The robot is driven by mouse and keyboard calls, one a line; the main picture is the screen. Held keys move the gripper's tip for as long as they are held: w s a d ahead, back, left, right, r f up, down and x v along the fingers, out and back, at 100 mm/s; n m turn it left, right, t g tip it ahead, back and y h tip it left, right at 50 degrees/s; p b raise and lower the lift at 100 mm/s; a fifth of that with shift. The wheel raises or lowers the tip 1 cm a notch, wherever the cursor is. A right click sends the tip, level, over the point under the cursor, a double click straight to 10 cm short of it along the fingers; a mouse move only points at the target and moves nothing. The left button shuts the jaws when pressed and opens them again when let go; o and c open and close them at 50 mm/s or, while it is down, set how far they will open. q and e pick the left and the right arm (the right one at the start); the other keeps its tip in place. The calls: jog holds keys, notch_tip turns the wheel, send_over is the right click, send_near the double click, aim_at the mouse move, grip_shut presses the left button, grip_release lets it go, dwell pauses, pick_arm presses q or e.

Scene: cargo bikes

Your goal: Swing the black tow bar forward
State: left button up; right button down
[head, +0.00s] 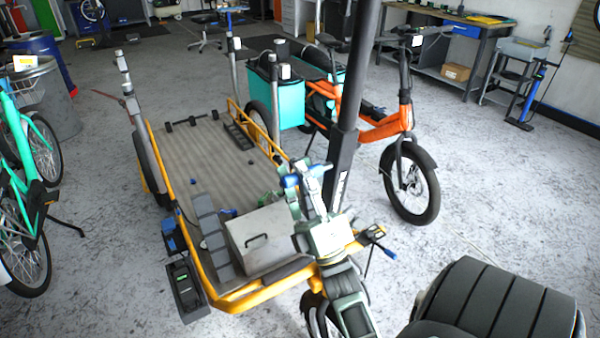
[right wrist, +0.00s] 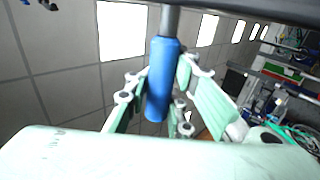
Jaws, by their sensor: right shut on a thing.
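The black tow bar (head: 344,150) stands nearly upright at the front right of a flat cargo trailer with a yellow frame (head: 215,284). It runs up past the top edge of the head view. My right gripper (head: 303,178) is beside the bar's lower part, over the trailer's front. In the right wrist view, my right gripper (right wrist: 158,98) is shut around a blue grip (right wrist: 160,75) on a grey rod. A dark bar crosses the top of that view. How the grip joins the bar is hard to tell. My left gripper is not in view.
A grey box (head: 262,238) stands on the trailer deck. An orange cargo bike (head: 385,130) is behind the bar to the right. Green bikes (head: 30,190) stand at the left. A dark ribbed shape (head: 495,300) fills the lower right. Bare floor (head: 510,190) lies at the right.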

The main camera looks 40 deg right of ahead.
jog(key=c, duration=1.6)
grip_release()
jog(key=shift+w+f, duration=0.15)
jog(key=shift+f, duration=0.05)
jog(key=shift+o, duration=0.2)
jog(key=shift+r, duration=0.15)
